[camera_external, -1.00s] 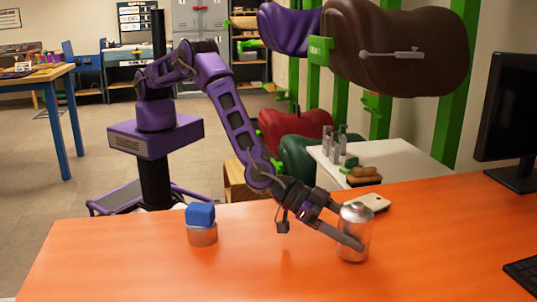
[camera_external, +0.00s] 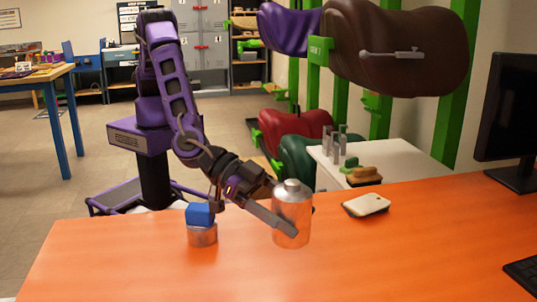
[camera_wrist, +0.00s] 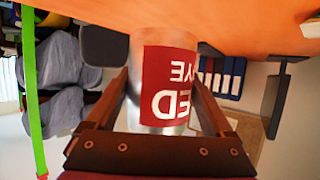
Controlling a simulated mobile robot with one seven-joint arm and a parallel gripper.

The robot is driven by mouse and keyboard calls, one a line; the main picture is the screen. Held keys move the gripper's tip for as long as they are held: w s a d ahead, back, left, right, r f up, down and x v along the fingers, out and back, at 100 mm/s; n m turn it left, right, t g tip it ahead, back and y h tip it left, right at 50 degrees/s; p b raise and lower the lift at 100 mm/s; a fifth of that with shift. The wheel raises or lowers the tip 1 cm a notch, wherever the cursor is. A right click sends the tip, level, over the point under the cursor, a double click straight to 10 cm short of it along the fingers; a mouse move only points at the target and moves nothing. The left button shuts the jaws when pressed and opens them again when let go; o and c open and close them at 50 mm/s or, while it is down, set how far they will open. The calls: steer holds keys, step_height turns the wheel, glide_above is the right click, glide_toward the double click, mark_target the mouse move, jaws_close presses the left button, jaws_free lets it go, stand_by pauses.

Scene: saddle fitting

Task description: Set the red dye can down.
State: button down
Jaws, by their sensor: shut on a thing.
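The red dye can (camera_external: 292,208) is a silver cylinder with a narrow top, upright over the orange table (camera_external: 400,262). In the wrist view the can (camera_wrist: 168,88) shows a red label with inverted white letters. My gripper (camera_external: 283,226) is shut on the can, with one finger across its lower side. Its two fingers (camera_wrist: 165,92) also flank the can in the wrist view. The can looks slightly raised, but I cannot tell the gap under it. The label faces away from the external camera.
A blue block (camera_external: 200,213) sits on a short metal tin (camera_external: 202,236) left of the can. A white, dark-edged item (camera_external: 366,205) lies to the right. A monitor (camera_external: 510,110) and keyboard (camera_external: 525,272) are at the far right. The front middle of the table is clear.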

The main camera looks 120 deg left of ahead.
steer(key=s+d+m+h, duration=0.1)
steer(key=s+d, duration=1.3)
steer(key=s, duration=0.5)
step_height(320, 180, down, 9)
steer(key=b, duration=0.3)
steer(key=shift+w+d+f, duration=0.15)
steer(key=shift+f, duration=0.15)
jaws_free()
steer(key=p+v, duration=0.1)
steer(key=v, duration=1.1)
steer(key=shift+p, duration=0.35)
